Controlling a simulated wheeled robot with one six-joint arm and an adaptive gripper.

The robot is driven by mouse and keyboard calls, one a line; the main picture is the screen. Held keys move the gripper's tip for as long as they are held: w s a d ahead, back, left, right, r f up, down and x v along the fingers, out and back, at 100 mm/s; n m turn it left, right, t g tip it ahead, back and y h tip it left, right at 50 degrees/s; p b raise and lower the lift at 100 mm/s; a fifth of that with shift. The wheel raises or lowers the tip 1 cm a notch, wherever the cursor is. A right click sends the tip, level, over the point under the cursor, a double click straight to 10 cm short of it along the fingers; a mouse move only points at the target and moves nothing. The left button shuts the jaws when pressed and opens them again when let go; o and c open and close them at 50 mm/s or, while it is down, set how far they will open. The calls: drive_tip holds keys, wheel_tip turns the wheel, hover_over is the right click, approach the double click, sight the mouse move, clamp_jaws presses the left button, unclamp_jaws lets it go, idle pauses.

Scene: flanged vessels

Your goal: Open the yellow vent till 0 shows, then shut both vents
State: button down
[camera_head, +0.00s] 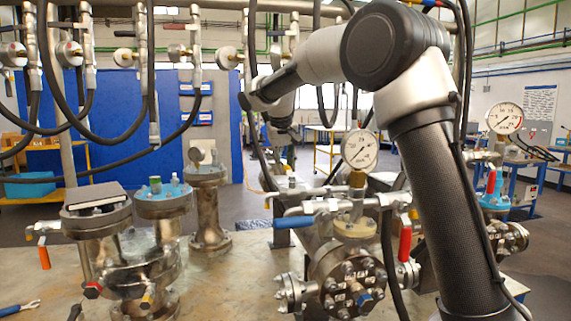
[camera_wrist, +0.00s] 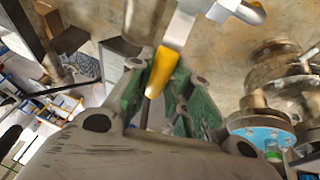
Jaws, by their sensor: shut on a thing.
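In the wrist view the yellow lever (camera_wrist: 161,70) of a vent runs from a metal valve body at the top down between the green fingers of my gripper (camera_wrist: 168,84). My gripper is shut on this lever; the fingers partly hide its lower end. In the head view the end of my arm is small and partly hidden, and I cannot make out the yellow lever there. A round white dial gauge (camera_head: 359,150) stands upright on the middle vessel (camera_head: 348,275); its reading is too small to tell. A second gauge (camera_head: 504,118) stands at the right. I cannot tell which lever belongs to the other vent.
A blue lever (camera_head: 295,222) and a red lever (camera_head: 405,240) flank the middle vessel. An orange lever (camera_head: 44,257) hangs at the left vessel. A red lever (camera_head: 491,182) stands at the right. Black hoses hang at the upper left. A wrench (camera_head: 20,308) lies on the bench.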

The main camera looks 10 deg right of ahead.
drive_tip(key=shift+s+a+n+g+y, duration=0.4)
drive_tip(key=shift+s+a+n+y, duration=0.7)
drive_tip(key=shift+n, duration=1.85)
drive_tip(key=shift+s+a+n+g+y, duration=0.4)
drive_tip(key=shift+s+a+n+y, duration=0.6)
drive_tip(key=shift+n, duration=2)
drive_tip(key=shift+s+a+n+g+y, duration=0.4)
drive_tip(key=shift+s+a+n+y, duration=0.7)
drive_tip(key=shift+n, duration=1.85)
drive_tip(key=shift+s+d, duration=0.25)
drive_tip(key=shift+s, duration=0.05)
drive_tip(key=c, duration=1.3)
unclamp_jaws()
drive_tip(key=shift+r, duration=0.1)
drive_tip(key=v, duration=1.2)
